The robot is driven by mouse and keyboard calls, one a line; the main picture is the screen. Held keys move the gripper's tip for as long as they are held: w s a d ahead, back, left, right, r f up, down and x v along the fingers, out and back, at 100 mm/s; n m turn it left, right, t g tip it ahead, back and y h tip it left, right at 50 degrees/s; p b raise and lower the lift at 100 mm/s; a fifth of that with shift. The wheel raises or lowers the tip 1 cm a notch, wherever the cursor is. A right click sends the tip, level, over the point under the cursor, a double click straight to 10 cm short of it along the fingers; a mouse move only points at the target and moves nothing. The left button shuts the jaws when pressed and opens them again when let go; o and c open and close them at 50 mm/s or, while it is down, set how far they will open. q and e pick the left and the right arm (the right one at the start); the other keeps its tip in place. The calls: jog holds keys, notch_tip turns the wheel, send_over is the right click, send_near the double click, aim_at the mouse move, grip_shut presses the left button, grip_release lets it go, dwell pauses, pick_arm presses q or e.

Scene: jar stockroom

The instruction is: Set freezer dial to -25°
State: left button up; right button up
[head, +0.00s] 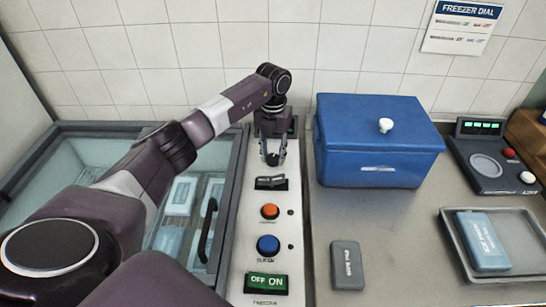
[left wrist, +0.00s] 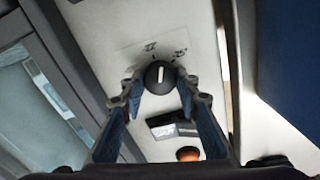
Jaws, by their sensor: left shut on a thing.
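The freezer dial (left wrist: 159,76) is a round black knob with a white pointer line, on a pale control panel (head: 240,240). In the left wrist view its pointer points roughly up, between two printed marks at upper left and upper right; the small labels are hard to read. My left gripper (head: 273,154) is over the far end of the panel, and its two fingertips (left wrist: 160,88) are closed on either side of the dial. In the head view the dial is mostly hidden by the gripper. My right gripper is not in view.
Below the dial are a dark rocker switch (head: 270,183), an orange button (head: 270,211), a blue button (head: 268,245) and a green OFF/ON switch (head: 267,283). A glass-lidded freezer (head: 125,128) is left. A blue cooler box (head: 375,150) stands close right. A FREEZER DIAL sign (head: 462,27) hangs on the wall.

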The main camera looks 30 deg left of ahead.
aim_at(273, 157)
pick_arm(q)
jog(key=m+b, duration=0.1)
jog(key=m, duration=0.3)
jog(key=shift+m+b, duration=0.6)
jog(key=shift+m, duration=1)
jog(key=shift+r, duration=0.1)
jog(key=o, duration=1.2)
jog(key=shift+c, duration=0.2)
notch_tip(273, 157, up, 12)
